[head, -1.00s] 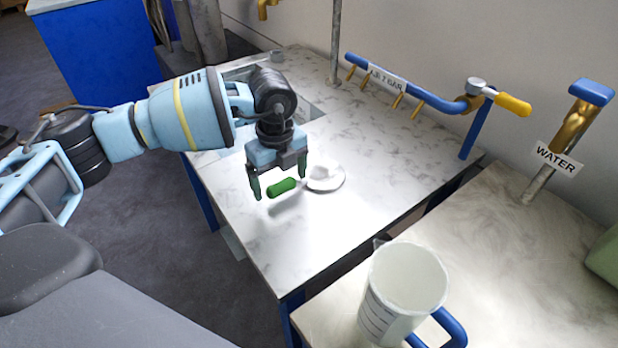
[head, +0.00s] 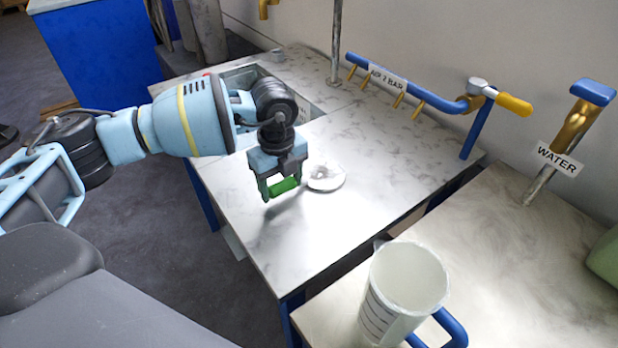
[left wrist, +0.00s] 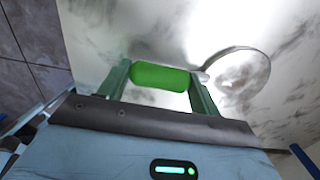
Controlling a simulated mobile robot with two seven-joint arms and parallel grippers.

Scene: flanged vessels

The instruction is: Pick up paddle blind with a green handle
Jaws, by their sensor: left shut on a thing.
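The paddle blind (head: 326,178) is a pale metal disc with a green handle (head: 285,186). My left gripper (head: 282,190) is shut on the green handle, with a finger at each end of it. In the left wrist view the green handle (left wrist: 160,77) lies between the two green fingers (left wrist: 160,90), and the round disc (left wrist: 238,82) extends to the right beyond the right finger. I cannot tell whether the blind is touching the table or slightly above it. My right gripper is not in view.
The marble-topped table (head: 330,235) is mostly clear around the blind. A sink (head: 245,78) is at its back left. A blue air pipe (head: 430,97) runs along the wall. A white jug (head: 402,290) stands on the right-hand counter (head: 500,260), near a water tap (head: 570,130).

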